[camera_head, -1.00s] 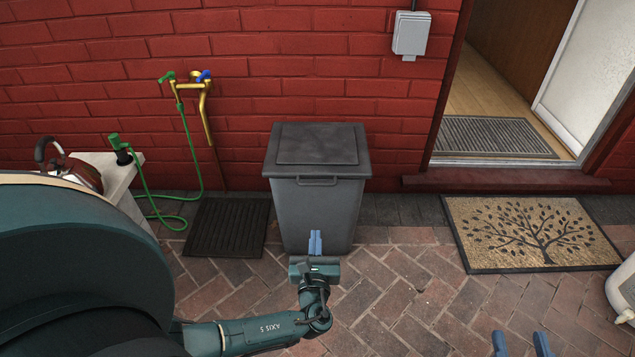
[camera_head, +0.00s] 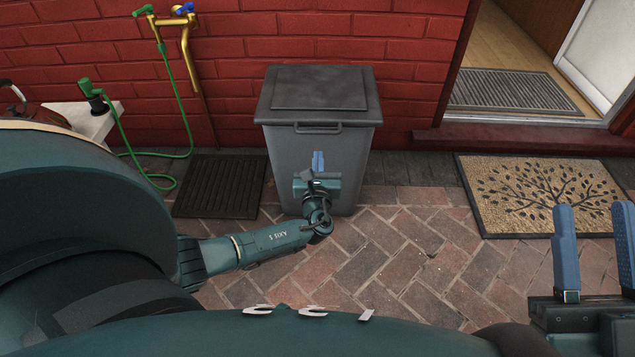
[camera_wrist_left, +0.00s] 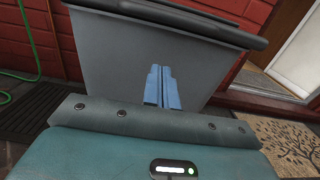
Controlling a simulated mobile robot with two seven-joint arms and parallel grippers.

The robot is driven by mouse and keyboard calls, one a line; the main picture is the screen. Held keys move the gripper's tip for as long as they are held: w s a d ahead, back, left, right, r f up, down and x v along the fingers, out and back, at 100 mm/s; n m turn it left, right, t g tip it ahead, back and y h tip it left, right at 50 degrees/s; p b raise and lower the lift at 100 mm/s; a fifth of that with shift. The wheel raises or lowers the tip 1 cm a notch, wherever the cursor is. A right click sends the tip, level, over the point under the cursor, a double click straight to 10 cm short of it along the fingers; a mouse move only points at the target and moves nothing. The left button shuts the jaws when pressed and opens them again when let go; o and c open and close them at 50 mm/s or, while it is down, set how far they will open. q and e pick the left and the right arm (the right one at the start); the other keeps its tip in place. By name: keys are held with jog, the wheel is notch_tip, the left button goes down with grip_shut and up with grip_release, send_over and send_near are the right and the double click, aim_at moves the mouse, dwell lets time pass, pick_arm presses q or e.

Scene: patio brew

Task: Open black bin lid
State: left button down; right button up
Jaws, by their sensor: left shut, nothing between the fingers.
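The black bin (camera_head: 343,179) stands against the red brick wall, with its lid (camera_head: 318,90) shut flat on top. A handle (camera_head: 318,128) sits at the front edge just under the lid. My left gripper (camera_head: 318,160) is shut and empty in front of the bin's front face, below the handle. In the left wrist view its blue fingers (camera_wrist_left: 161,87) are together and point up toward the bin front (camera_wrist_left: 120,50) and the lid's rim (camera_wrist_left: 190,20). I cannot tell whether they touch the bin. My right gripper (camera_head: 594,250) is open and empty at the lower right.
A green hose (camera_head: 183,95) hangs from a brass tap (camera_head: 186,35) on the left wall. A dark mat (camera_head: 222,187) lies left of the bin. A tree-pattern doormat (camera_head: 540,193) lies right, before the open doorway. The brick paving (camera_head: 400,250) ahead is clear.

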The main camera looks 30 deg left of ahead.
pick_arm(q)
jog(key=shift+w+a+r+p, duration=0.1)
jog(key=shift+w+r+p, duration=0.1)
jog(key=shift+r, duration=0.45)
jog(key=shift+w+a+r+p, duration=0.1)
jog(key=shift+a+r+p, duration=0.05)
jog(key=shift+r, duration=0.5)
jog(key=shift+w+a+r+p, duration=0.1)
jog(key=shift+w+r+p, duration=0.1)
jog(key=shift+r, duration=0.45)
pick_arm(e)
jog(key=shift+f+m+h, duration=0.25)
jog(key=shift+m+h, duration=0.05)
pick_arm(q)
jog(key=shift+r, duration=0.1)
pick_arm(e)
jog(key=shift+r, duration=0.15)
